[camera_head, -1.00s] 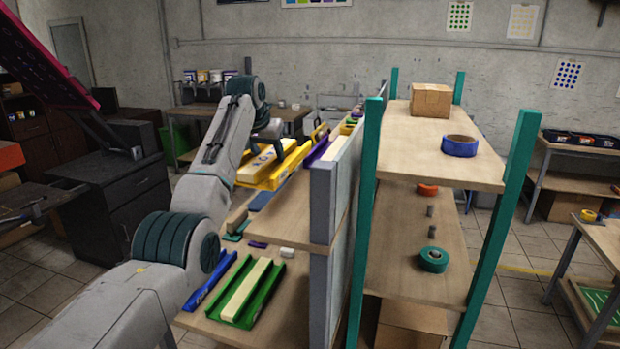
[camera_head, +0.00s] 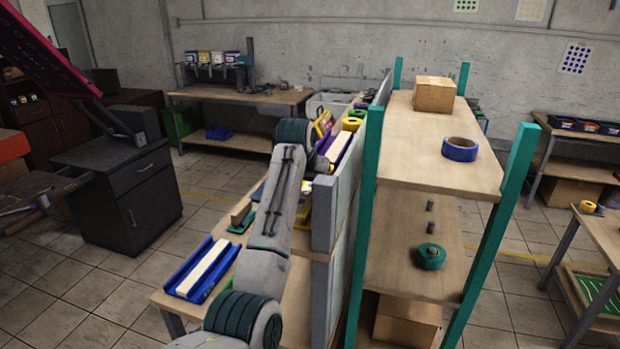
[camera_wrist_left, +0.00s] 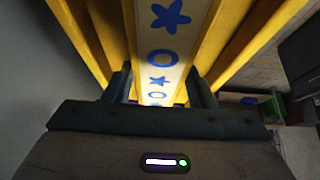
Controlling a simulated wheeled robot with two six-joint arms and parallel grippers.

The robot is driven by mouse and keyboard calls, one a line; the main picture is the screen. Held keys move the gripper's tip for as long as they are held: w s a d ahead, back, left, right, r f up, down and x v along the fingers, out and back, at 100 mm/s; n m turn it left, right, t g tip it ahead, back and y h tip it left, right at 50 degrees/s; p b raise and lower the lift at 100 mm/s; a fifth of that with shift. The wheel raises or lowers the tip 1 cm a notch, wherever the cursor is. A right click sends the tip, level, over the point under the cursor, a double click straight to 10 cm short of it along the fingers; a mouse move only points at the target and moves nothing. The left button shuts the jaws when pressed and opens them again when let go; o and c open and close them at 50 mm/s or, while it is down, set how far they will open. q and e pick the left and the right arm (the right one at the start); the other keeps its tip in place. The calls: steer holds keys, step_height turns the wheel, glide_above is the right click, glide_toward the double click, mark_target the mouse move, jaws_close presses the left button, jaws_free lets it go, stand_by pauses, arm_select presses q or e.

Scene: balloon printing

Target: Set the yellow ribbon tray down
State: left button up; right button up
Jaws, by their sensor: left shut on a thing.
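The yellow ribbon tray (camera_wrist_left: 236,45) fills the upper part of the left wrist view. It is a long yellow channel holding a cream ribbon (camera_wrist_left: 165,45) printed with blue stars and rings. My left gripper (camera_wrist_left: 162,92) is shut on the tray's near end, one finger on each side. A small yellow patch shows beside the arm, likely part of the tray. Whether the tray touches the shelf cannot be told. My right gripper is not in view.
A blue tray (camera_head: 190,284) with a cream strip lies left of my arm. A purple tray (camera_head: 338,148) lies farther back. A grey upright panel (camera_head: 325,214) and a teal-posted rack (camera_head: 366,219) stand close on the right. Open floor lies to the left.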

arm_select(q)
steer(key=shift+s+d, duration=0.1)
steer(key=o, duration=1.3)
steer(key=shift+f, duration=0.1)
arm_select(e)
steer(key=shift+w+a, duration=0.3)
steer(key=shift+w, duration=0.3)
arm_select(q)
steer(key=b+v, duration=0.5)
steer(key=v, duration=0.7)
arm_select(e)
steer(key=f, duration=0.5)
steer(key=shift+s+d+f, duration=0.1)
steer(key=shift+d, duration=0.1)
